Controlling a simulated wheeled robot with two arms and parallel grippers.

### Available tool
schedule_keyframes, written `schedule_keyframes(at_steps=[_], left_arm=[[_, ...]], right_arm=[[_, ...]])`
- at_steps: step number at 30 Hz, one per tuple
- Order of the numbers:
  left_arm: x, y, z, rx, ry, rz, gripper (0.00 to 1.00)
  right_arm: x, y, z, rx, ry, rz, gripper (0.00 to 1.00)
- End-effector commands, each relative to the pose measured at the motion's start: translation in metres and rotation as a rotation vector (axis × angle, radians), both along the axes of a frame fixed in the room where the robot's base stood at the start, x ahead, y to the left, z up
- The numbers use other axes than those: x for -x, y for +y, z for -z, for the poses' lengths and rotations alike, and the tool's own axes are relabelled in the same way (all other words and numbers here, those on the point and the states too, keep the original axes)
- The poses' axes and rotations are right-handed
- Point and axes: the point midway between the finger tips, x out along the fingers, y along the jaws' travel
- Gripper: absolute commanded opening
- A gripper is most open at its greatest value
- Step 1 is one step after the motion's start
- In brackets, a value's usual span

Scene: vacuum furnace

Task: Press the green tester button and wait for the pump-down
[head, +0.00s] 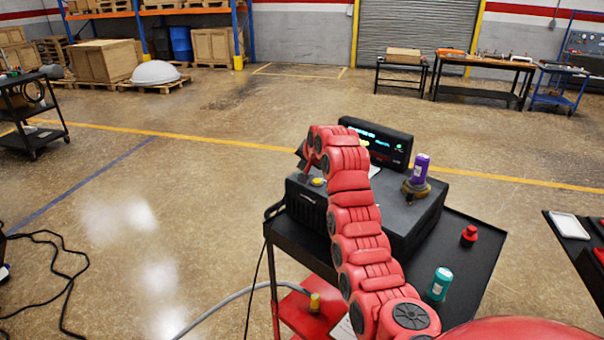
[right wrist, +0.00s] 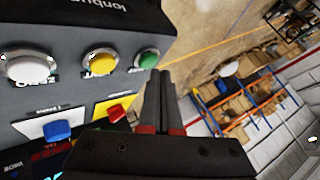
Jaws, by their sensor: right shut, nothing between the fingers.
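The green button (right wrist: 148,58) is on the dark panel of the tester in the right wrist view, at the end of a row with a yellow and a white button. My right gripper (right wrist: 160,78) is shut and empty. Its fingertips appear just below and beside the green button; I cannot tell whether they touch it. In the head view the black tester (head: 310,200) stands on a cart, and my red right arm covers much of it. The green button is hidden there. A lit display unit (head: 378,143) sits at the tester's back. My left gripper is not in view.
A yellow button (right wrist: 100,62), a white button (right wrist: 28,68), a blue button (right wrist: 57,130) and a red switch (right wrist: 116,113) lie close by. A purple-topped part (head: 421,168), a red knob (head: 469,235) and a teal canister (head: 439,284) stand right of my arm.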

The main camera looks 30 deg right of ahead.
Motion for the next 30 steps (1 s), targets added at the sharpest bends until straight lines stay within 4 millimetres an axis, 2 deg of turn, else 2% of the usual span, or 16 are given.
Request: schedule_keyframes(at_steps=[14,30], left_arm=[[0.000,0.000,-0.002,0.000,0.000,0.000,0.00],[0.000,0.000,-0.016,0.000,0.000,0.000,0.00]], right_arm=[[0.000,0.000,-0.008,0.000,-0.001,-0.001,0.00],[0.000,0.000,-0.054,0.000,0.001,0.000,0.00]])
